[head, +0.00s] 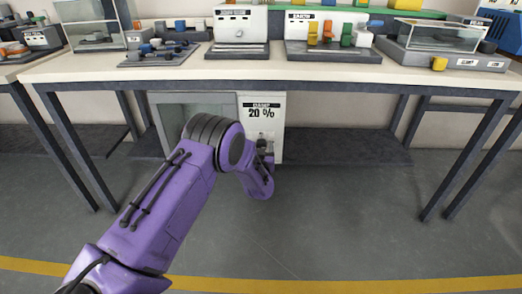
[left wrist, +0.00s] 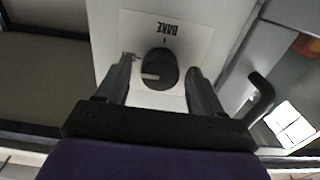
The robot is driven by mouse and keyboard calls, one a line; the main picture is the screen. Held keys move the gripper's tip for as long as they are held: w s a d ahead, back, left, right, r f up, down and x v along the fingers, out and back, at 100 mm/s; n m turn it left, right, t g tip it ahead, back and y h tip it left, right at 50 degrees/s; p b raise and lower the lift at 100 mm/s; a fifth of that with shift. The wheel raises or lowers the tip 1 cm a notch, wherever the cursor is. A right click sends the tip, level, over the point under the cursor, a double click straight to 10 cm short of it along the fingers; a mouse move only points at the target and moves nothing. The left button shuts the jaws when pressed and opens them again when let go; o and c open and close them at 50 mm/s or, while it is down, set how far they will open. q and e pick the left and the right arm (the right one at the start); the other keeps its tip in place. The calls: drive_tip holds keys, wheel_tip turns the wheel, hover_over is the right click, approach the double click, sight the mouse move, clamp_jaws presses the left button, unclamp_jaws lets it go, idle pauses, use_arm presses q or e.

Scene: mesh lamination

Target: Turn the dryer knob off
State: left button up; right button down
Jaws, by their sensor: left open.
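The dryer (head: 262,108) is a light grey cabinet under the table, with a panel reading "DAMP 20 %" in the head view. Its black round knob (left wrist: 160,66) shows in the left wrist view on a white plate with a label that seems to read "BAKE". A pale mark on the knob points to the left of that picture, away from the label. My left gripper (left wrist: 161,72) is open, with one finger on each side of the knob and small gaps visible. In the head view my left gripper (head: 265,150) is in front of the panel and partly hidden by my purple arm.
The table (head: 300,72) stands over the dryer and bears several machines and trays. Its legs (head: 465,150) stand to either side. A dark curved handle (left wrist: 262,95) is right of the knob in the left wrist view. The floor in front is clear.

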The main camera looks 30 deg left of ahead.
use_arm(q)
drive_tip(key=c, duration=1.1)
drive_tip(key=shift+o, duration=0.2)
drive_tip(key=n, duration=1.1)
drive_tip(key=n+b, duration=0.1)
drive_tip(key=n, duration=0.5)
drive_tip(key=shift+s+a+f+n, duration=0.1)
drive_tip(key=shift+s+f+n, duration=0.05)
drive_tip(key=shift+f+n, duration=0.15)
drive_tip(key=o, duration=1.1)
drive_tip(key=shift+r, duration=0.1)
drive_tip(key=shift+c, duration=0.2)
